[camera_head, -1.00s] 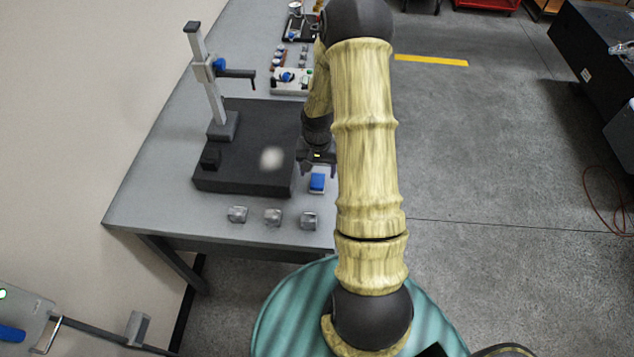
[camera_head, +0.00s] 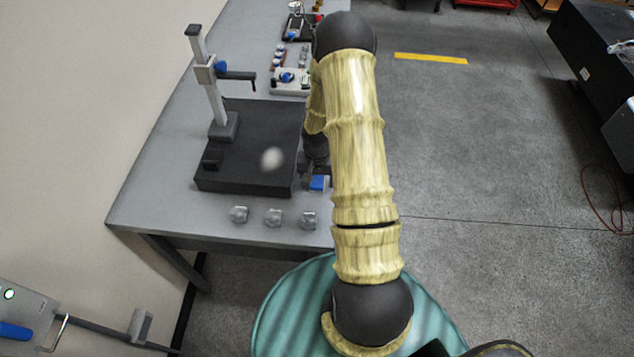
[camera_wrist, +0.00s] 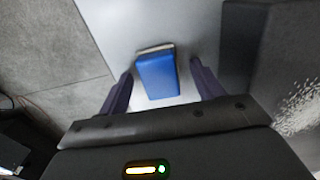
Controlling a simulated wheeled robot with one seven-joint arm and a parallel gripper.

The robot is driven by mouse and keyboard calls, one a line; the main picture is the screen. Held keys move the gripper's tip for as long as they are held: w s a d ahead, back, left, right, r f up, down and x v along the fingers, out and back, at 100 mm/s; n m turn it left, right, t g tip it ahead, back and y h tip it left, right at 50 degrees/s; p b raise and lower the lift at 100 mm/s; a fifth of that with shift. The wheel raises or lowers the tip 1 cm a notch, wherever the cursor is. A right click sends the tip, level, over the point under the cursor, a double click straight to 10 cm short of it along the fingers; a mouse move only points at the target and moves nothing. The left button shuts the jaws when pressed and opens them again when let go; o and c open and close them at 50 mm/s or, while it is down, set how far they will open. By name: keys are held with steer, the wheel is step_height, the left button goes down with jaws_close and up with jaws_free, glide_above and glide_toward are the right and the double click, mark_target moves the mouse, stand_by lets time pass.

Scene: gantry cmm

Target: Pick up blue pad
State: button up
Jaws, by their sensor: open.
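The blue pad (camera_head: 319,183) lies on the grey bench to the right of the black granite block, close to my arm. In the wrist view the blue pad (camera_wrist: 158,75) has a blue top and a pale grey edge at its far end. My gripper (camera_wrist: 160,88) is open, with one dark finger on each side of the pad and clear gaps between. I cannot tell how far above the bench the fingertips are. In the head view my gripper (camera_head: 312,168) is just behind the pad, mostly hidden by my arm.
The black granite block (camera_head: 245,175) stands left of the pad, bearing a height gauge (camera_head: 210,85). The bench's right edge and the floor (camera_wrist: 45,60) are close to the pad.

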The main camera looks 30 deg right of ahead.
mark_target(318, 180)
steer(key=c, duration=1.1)
steer(key=shift+o, duration=0.2)
step_height(318, 180, up, 10)
steer(key=b, duration=0.1)
steer(key=shift+b, duration=0.4)
steer(key=shift+s, duration=0.1)
